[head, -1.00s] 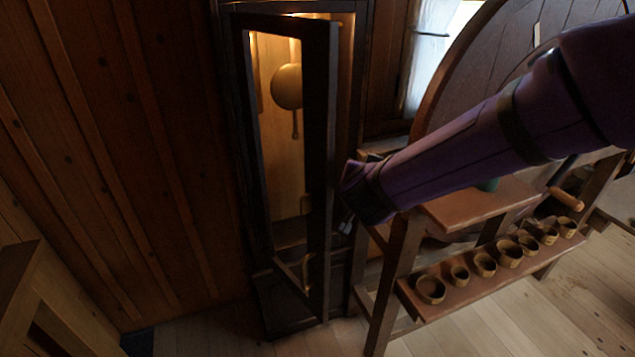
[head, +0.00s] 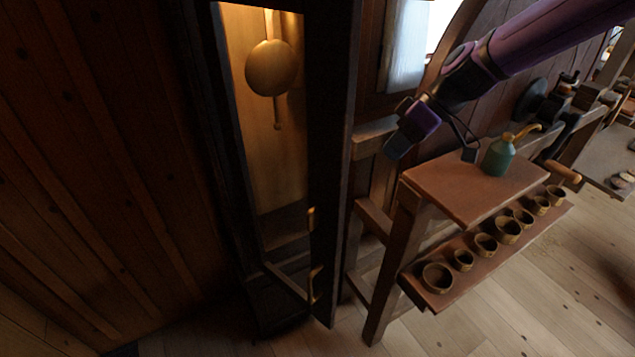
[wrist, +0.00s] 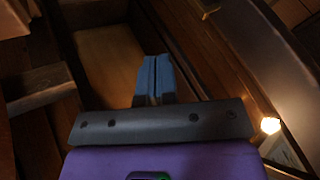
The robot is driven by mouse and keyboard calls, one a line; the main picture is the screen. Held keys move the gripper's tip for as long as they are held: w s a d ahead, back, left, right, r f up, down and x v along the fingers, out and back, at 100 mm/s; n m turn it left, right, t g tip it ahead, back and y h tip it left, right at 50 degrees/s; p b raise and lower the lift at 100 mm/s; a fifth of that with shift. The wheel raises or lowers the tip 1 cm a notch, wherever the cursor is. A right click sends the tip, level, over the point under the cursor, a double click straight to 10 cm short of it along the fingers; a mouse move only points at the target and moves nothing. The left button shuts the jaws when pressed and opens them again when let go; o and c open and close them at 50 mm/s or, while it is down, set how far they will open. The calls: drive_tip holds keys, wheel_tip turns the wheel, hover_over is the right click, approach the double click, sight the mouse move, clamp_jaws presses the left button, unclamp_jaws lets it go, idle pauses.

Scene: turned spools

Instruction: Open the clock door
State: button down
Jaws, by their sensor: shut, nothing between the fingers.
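The tall clock case (head: 285,312) stands against the wood wall, lit inside, with a round brass pendulum (head: 271,68) hanging in it. Its dark framed door (head: 332,150) stands ajar, its right edge swung out from the case. Small brass fittings (head: 314,285) show low by that edge. In the wrist view my blue fingers (wrist: 154,78) are together and empty. Depth between gripper and door is hard to tell.
A wooden bench (head: 455,190) on the right carries a teal oil can (head: 498,158). Its lower shelf (head: 450,292) holds several small wooden cups (head: 437,277). A window (head: 407,45) is behind. Bare floor (head: 510,310) lies at the lower right.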

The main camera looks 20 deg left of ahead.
drive_tip(key=s+a+f, duration=0.6)
drive_tip(key=s+f, duration=0.1)
drive_tip(key=shift+a+f, duration=0.25)
drive_tip(key=shift+f, duration=0.15)
drive_tip(key=shift+s, duration=0.1)
idle(0.4)
